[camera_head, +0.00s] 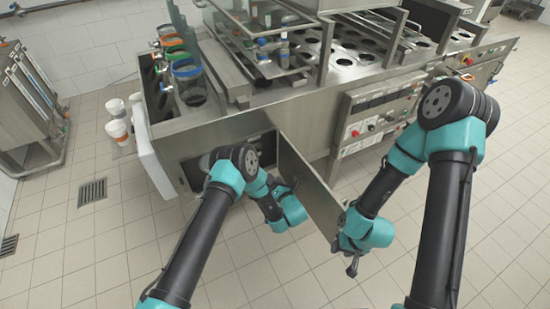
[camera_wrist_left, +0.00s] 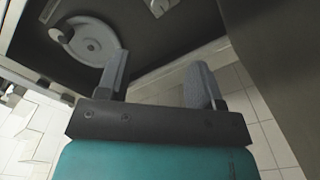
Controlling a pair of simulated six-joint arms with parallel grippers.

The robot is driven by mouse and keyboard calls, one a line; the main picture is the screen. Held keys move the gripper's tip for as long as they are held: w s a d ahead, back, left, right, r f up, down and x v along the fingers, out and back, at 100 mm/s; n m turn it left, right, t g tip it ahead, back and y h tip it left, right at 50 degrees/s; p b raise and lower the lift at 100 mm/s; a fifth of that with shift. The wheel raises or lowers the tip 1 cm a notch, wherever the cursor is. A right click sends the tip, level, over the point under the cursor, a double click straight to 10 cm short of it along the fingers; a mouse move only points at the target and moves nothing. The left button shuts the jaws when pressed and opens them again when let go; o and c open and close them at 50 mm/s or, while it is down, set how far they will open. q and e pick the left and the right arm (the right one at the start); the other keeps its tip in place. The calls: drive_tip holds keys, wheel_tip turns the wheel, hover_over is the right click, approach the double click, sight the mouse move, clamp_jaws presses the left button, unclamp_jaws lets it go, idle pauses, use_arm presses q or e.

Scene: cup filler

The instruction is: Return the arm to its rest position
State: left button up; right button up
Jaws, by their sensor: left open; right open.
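My left arm reaches to the front of the steel machine, with its gripper (camera_wrist_left: 158,78) beside the open cabinet door (camera_head: 308,185). In the left wrist view the two grey fingers stand apart with nothing between them. A round pale part (camera_wrist_left: 92,42) shows beyond them inside a dark recess. In the head view the left fingertips are hard to make out against the door. My right gripper (camera_head: 352,268) hangs low over the floor, to the right of the door, and points down. It is open and I see nothing held in it.
The steel machine (camera_head: 240,135) fills the back, with a control panel (camera_head: 375,122) on its front. The door swings out between my two arms. White cups (camera_head: 117,128) stand at the machine's left side. Tiled floor is clear in front.

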use_arm(q)
drive_tip(key=s+a+f+n+g, duration=0.4)
drive_tip(key=s+a+n+g, duration=0.25)
drive_tip(key=a+g, duration=0.2)
drive_tip(key=s+a+f+n+g, duration=0.3)
drive_tip(key=s+a+n+g, duration=0.3)
drive_tip(key=s+a+g, duration=0.3)
drive_tip(key=s+r+n+g+h, duration=0.35)
drive_tip(key=s+n+h, duration=0.55)
drive_tip(key=s+n, duration=0.35)
drive_tip(key=s+a+r+n+t+h, duration=0.1)
drive_tip(key=a+r+n+t, duration=0.1)
drive_tip(key=n, duration=0.6)
drive_tip(key=s+a+r+n+t+h, duration=0.2)
drive_tip(key=r+n, duration=0.3)
drive_tip(key=n, duration=0.3)
drive_tip(key=shift+s+a+n+t, duration=0.3)
drive_tip(key=shift+a+t, duration=0.15)
drive_tip(key=shift+t, duration=0.45)
